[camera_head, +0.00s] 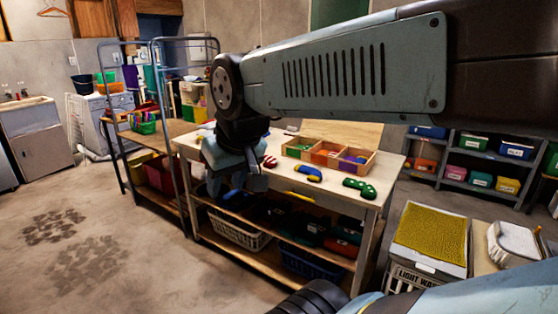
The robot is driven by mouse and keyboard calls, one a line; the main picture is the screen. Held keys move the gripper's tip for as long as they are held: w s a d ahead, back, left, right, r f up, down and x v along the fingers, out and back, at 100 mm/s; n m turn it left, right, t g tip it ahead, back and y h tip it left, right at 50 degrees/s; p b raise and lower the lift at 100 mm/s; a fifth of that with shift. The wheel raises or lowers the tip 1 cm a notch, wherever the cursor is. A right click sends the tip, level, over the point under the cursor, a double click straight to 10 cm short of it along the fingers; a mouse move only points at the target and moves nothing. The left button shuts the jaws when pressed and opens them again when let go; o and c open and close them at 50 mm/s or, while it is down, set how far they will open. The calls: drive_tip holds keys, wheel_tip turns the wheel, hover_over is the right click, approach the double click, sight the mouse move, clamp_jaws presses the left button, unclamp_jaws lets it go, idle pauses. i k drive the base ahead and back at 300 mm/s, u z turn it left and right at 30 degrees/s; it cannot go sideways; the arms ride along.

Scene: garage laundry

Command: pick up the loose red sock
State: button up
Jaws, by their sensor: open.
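A small red sock with pale stripes (270,162) lies loose on the light wooden table (285,182), near its left end. My gripper (238,188) points downward at the table's front left edge, just left of the sock in the picture. It is open, with nothing seen between its fingers. The gripper and the sock appear apart, but the depth gap is hard to judge. The gripper hides part of the table's left end.
A blue sock with yellow (308,174) and a green sock (359,188) lie right of the red one. A divided wooden tray (328,155) stands behind them. A yellow-topped hamper (430,235) stands right. Floor at left is clear.

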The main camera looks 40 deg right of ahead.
sight(270, 162)
drive_tip(key=z, duration=0.05)
drive_tip(key=i, duration=0.95)
drive_tip(key=z, duration=0.1)
